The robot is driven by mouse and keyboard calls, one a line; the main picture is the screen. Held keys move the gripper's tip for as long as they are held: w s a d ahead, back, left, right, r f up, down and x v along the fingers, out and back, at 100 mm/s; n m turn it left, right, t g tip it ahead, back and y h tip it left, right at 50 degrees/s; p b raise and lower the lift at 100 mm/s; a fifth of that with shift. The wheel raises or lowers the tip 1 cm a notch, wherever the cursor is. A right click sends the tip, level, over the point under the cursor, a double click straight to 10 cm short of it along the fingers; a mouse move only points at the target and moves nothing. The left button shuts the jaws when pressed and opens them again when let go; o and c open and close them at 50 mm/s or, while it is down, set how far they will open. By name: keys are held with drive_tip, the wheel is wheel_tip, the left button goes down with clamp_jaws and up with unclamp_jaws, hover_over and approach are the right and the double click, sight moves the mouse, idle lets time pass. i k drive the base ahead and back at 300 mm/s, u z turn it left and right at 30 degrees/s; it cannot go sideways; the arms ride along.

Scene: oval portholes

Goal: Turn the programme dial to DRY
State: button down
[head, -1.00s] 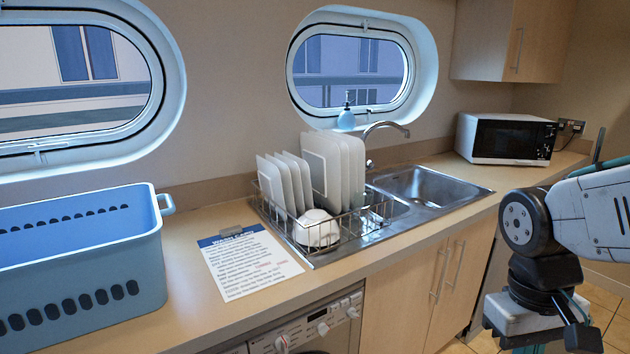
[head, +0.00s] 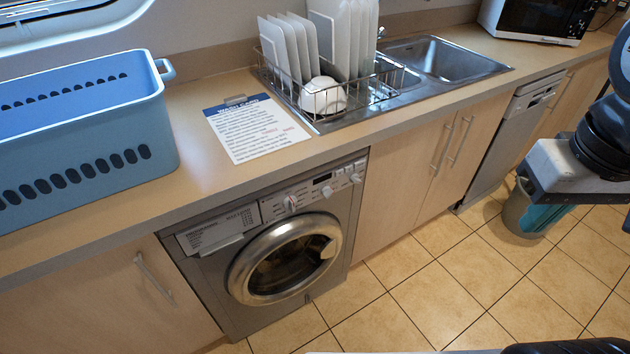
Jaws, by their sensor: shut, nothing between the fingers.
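The washing machine (head: 285,250) is built in under the worktop, with its round door shut. Its programme dial (head: 290,203) appears to be the larger pale knob left of the middle of the control panel. The marks around it are too small to read, so I cannot tell its setting. My gripper (head: 572,172) shows only in part at the right edge, shut and empty, far to the right of the dial and touching nothing that I can see. Its fingertips are not clearly visible.
A printed sheet (head: 255,130) lies on the worktop above the machine. A blue basket (head: 85,145), dish rack (head: 275,85) and sink (head: 445,62) line the worktop. A bin (head: 520,215) stands at right. The tiled floor before the machine is clear.

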sight(289, 203)
drive_tip(key=k, duration=1.2)
drive_tip(key=u, duration=0.65)
drive_tip(key=i, duration=1)
drive_tip(key=u, duration=0.35)
